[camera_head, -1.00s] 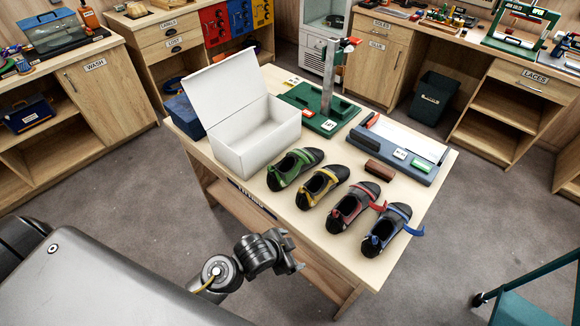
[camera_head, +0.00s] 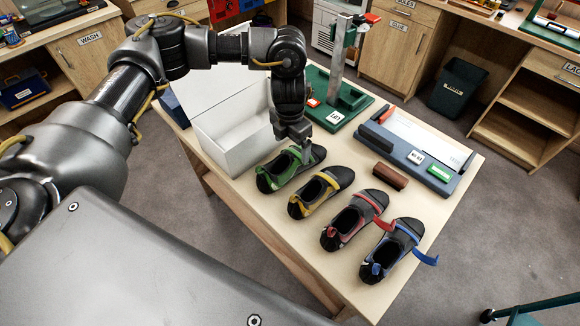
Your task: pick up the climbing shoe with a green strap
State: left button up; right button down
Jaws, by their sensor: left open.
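The climbing shoe with the green strap (camera_head: 276,174) lies on the wooden table, leftmost in a row of shoes. My left gripper (camera_head: 302,150) points down right over the front part of this shoe and hides some of it. It is open. I cannot tell whether its fingers touch the shoe. The shoe rests on the tabletop. My right gripper is not in view.
Beside it lie a yellow-strapped shoe (camera_head: 316,193), a red-strapped one (camera_head: 350,222) and a blue-strapped one (camera_head: 391,252). An open white box (camera_head: 228,142) stands behind left. A brown block (camera_head: 389,176), a paper trimmer (camera_head: 430,150) and a green-based stand (camera_head: 345,101) are farther back.

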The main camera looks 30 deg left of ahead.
pick_arm(q)
jog(key=shift+w+a+f+b, duration=0.3)
jog(key=shift+w+a+f, duration=0.15)
jog(key=shift+a+f, duration=0.35)
jog(key=shift+w+a, duration=0.1)
jog(key=shift+a, duration=0.05)
send_over(285, 166)
notch_tip(285, 166, down, 5)
jog(key=shift+f, duration=0.1)
jog(key=shift+s+f, duration=0.2)
jog(key=shift+f, duration=2.4)
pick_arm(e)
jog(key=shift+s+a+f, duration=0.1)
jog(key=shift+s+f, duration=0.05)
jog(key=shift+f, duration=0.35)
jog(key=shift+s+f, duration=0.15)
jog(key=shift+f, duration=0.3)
